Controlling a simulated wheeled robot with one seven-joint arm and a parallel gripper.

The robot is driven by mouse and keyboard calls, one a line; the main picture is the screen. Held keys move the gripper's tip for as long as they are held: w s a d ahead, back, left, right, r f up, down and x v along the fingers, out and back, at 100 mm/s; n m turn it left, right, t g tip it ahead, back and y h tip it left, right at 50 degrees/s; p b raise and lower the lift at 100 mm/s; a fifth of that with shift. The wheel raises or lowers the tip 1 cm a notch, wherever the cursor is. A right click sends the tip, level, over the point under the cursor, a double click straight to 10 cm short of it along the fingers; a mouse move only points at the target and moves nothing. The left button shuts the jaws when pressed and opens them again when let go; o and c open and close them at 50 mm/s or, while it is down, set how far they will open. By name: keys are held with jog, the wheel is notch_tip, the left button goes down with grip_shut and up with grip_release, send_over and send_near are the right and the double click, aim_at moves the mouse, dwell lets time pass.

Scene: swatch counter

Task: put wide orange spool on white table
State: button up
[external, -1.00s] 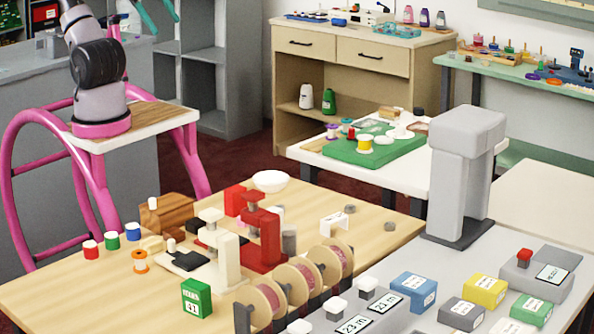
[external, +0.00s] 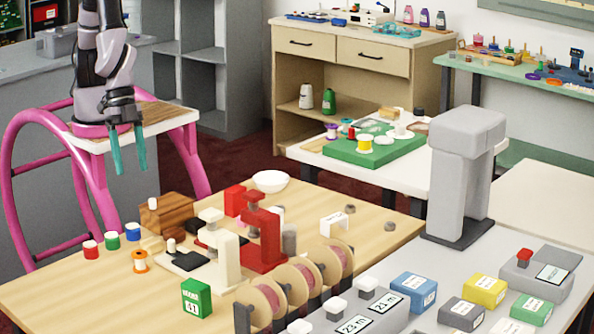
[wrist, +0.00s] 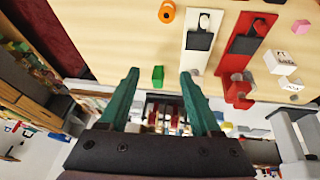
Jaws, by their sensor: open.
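An orange spool with a wide flange (external: 139,262) stands on the wooden table's left part. An orange spool (wrist: 166,11) also shows at the top of the wrist view. My gripper (external: 128,158) hangs pointing down above and behind that spool, clear of the table. Its two teal fingers are apart with nothing between them, as the wrist view also shows (wrist: 159,78). The white table (external: 412,174) stands farther back, beyond the wooden table. A green board (external: 372,154) on it carries a yellow spool (external: 364,144) and white round pieces.
Red, green and blue spools (external: 112,241) stand in a row beside the orange one. White and red presses (external: 262,237), a wooden block (external: 168,214) and a green box (external: 196,298) share the wooden table (external: 60,296). A tall grey machine (external: 463,175) stands right of the white table.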

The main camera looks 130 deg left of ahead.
jog(key=n+y, duration=0.1)
jog(key=y, duration=0.1)
send_near(139, 253)
jog(key=x, duration=0.4)
jog(key=shift+w+d+f, duration=0.1)
jog(key=shift+d, duration=0.05)
jog(key=shift+x, duration=3.15)
grip_shut()
notch_tip(139, 253, up, 10)
jog(key=w+a+r, duration=0.1)
jog(key=w+a, duration=0.2)
jog(key=a, duration=0.7)
jog(key=w+a+r, duration=0.2)
jog(key=w+a, duration=0.2)
jog(key=a, duration=0.6)
jog(key=shift+a, duration=0.35)
